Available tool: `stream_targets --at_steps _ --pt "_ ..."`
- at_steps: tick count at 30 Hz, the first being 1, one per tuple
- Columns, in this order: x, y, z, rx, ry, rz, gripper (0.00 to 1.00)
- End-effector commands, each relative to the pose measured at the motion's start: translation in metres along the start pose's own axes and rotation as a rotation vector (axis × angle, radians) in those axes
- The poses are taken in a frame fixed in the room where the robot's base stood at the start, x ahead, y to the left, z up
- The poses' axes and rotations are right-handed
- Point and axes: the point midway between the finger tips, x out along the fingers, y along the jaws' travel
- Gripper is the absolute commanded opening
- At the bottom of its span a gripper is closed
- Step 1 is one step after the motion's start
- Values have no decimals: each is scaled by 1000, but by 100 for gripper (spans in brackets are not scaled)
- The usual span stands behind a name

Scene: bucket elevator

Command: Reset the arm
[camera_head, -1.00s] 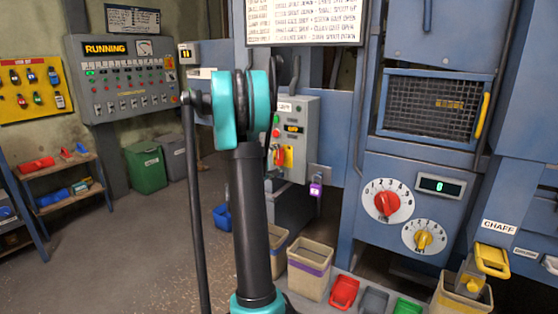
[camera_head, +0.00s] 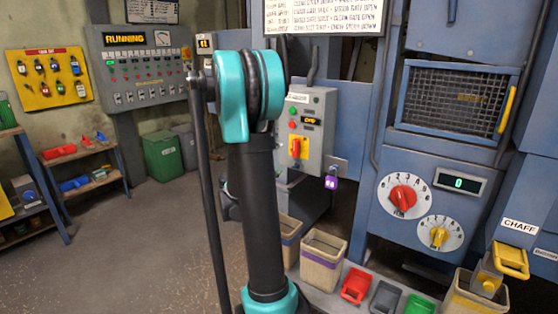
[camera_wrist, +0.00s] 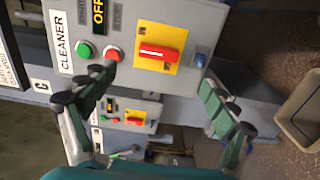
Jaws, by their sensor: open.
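My gripper (camera_wrist: 157,78) is open and empty in the wrist view, its two dark green fingers spread apart. A grey control box (camera_wrist: 190,22) labelled CLEANER lies beyond the fingers, with a green button, a red button, an OFF display and a red switch (camera_wrist: 159,52) on a yellow plate. The left fingertip overlaps the box near the red button; I cannot tell whether they touch. In the head view my arm stands upright in the middle and largely hides the gripper. A grey control box (camera_head: 318,103) with a red handle is just right of the arm.
A panel reading RUNNING (camera_head: 150,90) stands at the left, beside a yellow tag board (camera_head: 48,95). Shelves (camera_head: 95,187) and a green bin (camera_head: 163,160) stand below. Blue machinery with dials (camera_head: 403,196) and bins (camera_head: 322,262) fills the right. The left floor is clear.

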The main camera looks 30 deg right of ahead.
Motion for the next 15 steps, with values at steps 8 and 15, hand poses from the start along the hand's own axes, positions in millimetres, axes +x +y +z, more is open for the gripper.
stream_targets --at_steps 8,15 --pt "0 0 0 1 0 -1 86" --pt "-31 -26 19 109 -5 -172 86"
